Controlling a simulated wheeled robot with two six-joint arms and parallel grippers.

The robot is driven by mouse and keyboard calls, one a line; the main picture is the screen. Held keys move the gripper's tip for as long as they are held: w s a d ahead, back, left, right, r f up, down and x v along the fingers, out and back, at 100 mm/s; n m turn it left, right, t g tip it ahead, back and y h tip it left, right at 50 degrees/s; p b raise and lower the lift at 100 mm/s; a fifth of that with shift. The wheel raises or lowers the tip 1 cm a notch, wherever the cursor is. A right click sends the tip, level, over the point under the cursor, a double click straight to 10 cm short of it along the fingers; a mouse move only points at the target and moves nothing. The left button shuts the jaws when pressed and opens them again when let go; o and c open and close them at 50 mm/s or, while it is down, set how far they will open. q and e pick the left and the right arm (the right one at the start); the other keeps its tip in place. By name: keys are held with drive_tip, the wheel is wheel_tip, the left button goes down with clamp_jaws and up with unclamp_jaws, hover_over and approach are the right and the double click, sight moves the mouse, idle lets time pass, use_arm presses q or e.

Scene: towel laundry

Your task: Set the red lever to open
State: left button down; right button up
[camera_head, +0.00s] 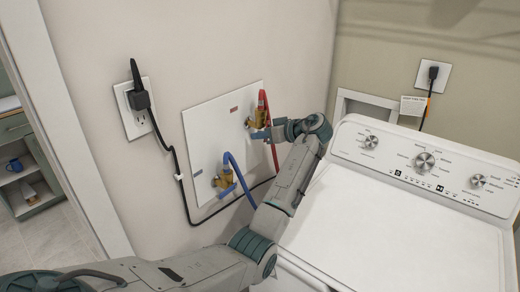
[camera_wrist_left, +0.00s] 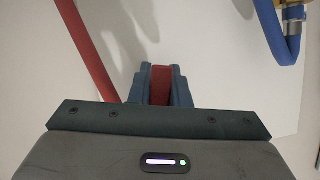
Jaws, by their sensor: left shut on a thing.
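The red lever (camera_wrist_left: 160,85) shows in the left wrist view between the two fingers of my left gripper (camera_wrist_left: 160,88), which is shut on it. In the head view my left gripper (camera_head: 268,133) reaches the upper brass valve (camera_head: 260,112) on the white wall panel (camera_head: 205,125). A red hose (camera_head: 273,150) runs from that valve; it also shows at left in the left wrist view (camera_wrist_left: 88,45). The lever is hidden by the gripper in the head view, so its angle cannot be told. My right gripper is not in view.
A lower brass valve (camera_head: 224,179) with a blue hose (camera_head: 238,174) sits on the same panel. A white washer (camera_head: 400,225) stands at right. A black cord (camera_head: 176,165) runs from an outlet (camera_head: 137,108) along the wall below the panel.

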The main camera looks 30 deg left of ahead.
use_arm(q)
drive_tip(key=w+n+t+b, duration=0.1)
drive_tip(key=b, duration=0.3)
drive_tip(key=shift+n+b, duration=0.4)
drive_tip(key=c, duration=1.4)
unclamp_jaws()
drive_tip(key=shift+o, duration=0.2)
drive_tip(key=shift+d, duration=0.15)
